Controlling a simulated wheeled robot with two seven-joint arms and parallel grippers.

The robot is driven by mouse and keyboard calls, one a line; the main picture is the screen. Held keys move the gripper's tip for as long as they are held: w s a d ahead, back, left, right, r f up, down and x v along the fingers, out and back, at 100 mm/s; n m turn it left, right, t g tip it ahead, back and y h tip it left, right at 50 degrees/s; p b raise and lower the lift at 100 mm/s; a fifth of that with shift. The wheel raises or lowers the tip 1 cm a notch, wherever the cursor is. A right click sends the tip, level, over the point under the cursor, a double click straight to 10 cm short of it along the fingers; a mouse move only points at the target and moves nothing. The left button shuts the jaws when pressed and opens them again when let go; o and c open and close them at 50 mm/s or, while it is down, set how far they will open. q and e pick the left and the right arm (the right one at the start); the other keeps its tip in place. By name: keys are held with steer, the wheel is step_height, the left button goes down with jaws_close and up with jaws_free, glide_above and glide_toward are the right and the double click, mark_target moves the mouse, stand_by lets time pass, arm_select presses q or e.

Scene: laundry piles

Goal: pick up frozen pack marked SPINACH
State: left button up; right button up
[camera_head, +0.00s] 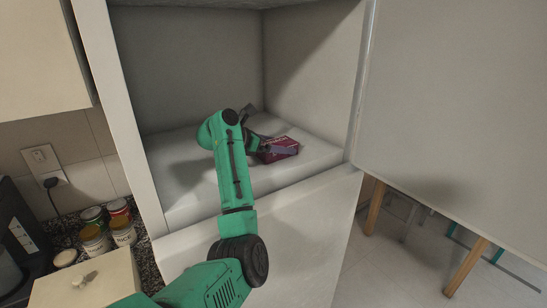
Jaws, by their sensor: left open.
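A small maroon box-shaped pack (283,147) lies on the floor of the white open compartment, toward its right side. Its marking is too small to read, so I cannot tell whether it says SPINACH. My left gripper (264,146) is open at the left end of the pack, with the arm reaching in from the front. The fingers are dark and partly hidden by my green arm, and I cannot tell whether they touch the pack. My right gripper is not in view.
The compartment (190,185) has walls close on both sides, and its floor looks otherwise bare. A large open door panel (455,120) stands at the right. Several cans and jars (94,238) stand on the dark counter at lower left, behind a pale box (100,284).

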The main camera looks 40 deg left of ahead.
arm_select(q)
steer(key=shift+d+r, duration=0.15)
steer(key=shift+c, duration=0.3)
steer(key=shift+s, duration=0.1)
steer(key=c, duration=1.4)
steer(key=shift+r, duration=0.1)
